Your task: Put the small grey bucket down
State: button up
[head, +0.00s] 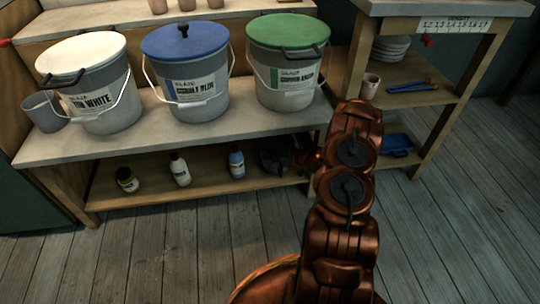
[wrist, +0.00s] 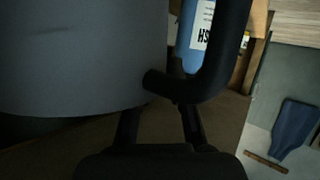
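The small grey bucket (wrist: 75,60) fills the upper left of the wrist view, with a thick dark curved handle (wrist: 225,65) on its right. My gripper (wrist: 160,103) has its two fingers drawn together around the lower end of this handle. In the head view, my gripper (head: 302,157) is at the right part of the lower shelf, and the bucket (head: 274,158) is a dark, unclear shape just left of it. I cannot tell whether the bucket's base touches the shelf.
The lower shelf (head: 208,183) holds a blue bottle (head: 237,162), a white bottle (head: 180,169) and a dark jar (head: 127,180) left of the bucket. Three large lidded glaze buckets and a grey handled vessel (head: 43,111) stand on the worktop above.

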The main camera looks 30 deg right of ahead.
jog(key=shift+o, duration=0.6)
jog(key=shift+s+d+r, duration=0.2)
jog(key=shift+s, duration=0.1)
jog(key=p+v, duration=0.3)
jog(key=v, duration=0.8)
jog(key=shift+s, duration=0.15)
